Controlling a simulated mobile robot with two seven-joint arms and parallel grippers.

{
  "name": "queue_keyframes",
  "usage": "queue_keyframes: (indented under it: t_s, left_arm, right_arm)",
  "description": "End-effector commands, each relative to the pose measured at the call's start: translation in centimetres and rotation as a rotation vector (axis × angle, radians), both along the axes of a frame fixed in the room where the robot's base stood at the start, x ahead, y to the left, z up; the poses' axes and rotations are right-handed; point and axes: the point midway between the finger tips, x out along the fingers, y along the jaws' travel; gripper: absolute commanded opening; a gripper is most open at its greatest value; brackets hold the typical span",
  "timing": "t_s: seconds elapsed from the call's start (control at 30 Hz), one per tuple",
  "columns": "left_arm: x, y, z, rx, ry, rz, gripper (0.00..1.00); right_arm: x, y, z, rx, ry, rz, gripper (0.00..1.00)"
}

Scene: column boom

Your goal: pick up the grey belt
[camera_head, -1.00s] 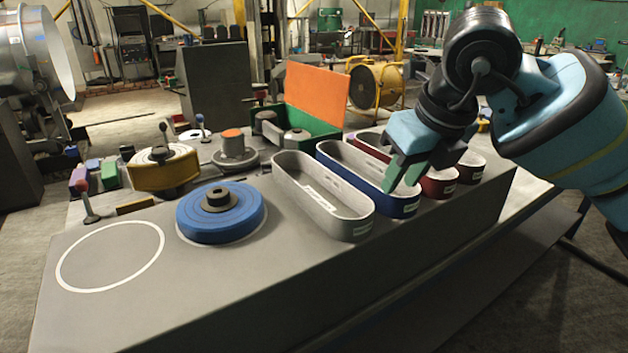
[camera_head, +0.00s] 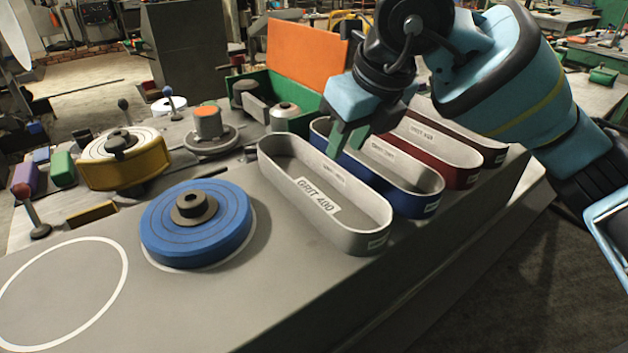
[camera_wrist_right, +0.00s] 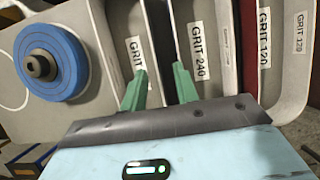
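The grey belt (camera_head: 372,238) is a long oval loop labelled GRIT 400, standing on edge on the grey bench top (camera_head: 300,290). It also shows in the right wrist view (camera_wrist_right: 120,30). The blue belt (camera_head: 405,204) stands close on its right. My right gripper (camera_head: 346,142) points down near the far part of the grey and blue belts. In the right wrist view its two green fingers (camera_wrist_right: 158,90) are apart with nothing gripped, over the neighbouring sides of the two belts. Whether the tips reach below the rims is unclear. My left gripper is not in view.
Red belts (camera_head: 455,172) stand farther right. A blue disc (camera_head: 196,226) lies left of the grey belt. A yellow drum (camera_head: 125,165), levers and an open green box with an orange lid (camera_head: 308,55) stand behind. The bench front is clear.

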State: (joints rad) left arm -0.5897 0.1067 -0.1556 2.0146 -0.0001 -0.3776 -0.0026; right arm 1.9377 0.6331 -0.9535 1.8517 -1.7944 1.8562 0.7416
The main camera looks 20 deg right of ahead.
Motion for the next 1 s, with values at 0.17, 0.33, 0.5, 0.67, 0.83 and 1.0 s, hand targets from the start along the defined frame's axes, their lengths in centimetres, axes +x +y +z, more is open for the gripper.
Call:
queue_keyframes:
  t_s: [0.17, 0.33, 0.5, 0.67, 0.83, 1.0]
  left_arm:
    - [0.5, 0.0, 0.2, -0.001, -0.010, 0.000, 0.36]
    - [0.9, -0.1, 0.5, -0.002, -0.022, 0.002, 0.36]
    - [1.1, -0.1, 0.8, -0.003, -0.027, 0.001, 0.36]
    - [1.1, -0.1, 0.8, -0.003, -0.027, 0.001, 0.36]
    - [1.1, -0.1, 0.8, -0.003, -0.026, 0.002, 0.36]
    - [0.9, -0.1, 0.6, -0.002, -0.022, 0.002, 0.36]
  right_arm:
    - [0.2, 0.1, -0.7, 0.000, 0.000, 0.000, 0.30]
    - [0.4, 0.4, -1.4, -0.001, 0.002, 0.000, 0.30]
    - [0.8, 1.1, -3.6, -0.001, 0.003, 0.001, 0.30]
    - [1.5, 1.4, -5.3, 0.000, 0.000, 0.000, 0.30]
    - [1.6, 1.4, -5.6, 0.000, -0.001, 0.000, 0.30]
    - [1.6, 1.4, -5.5, 0.000, -0.001, 0.000, 0.17]
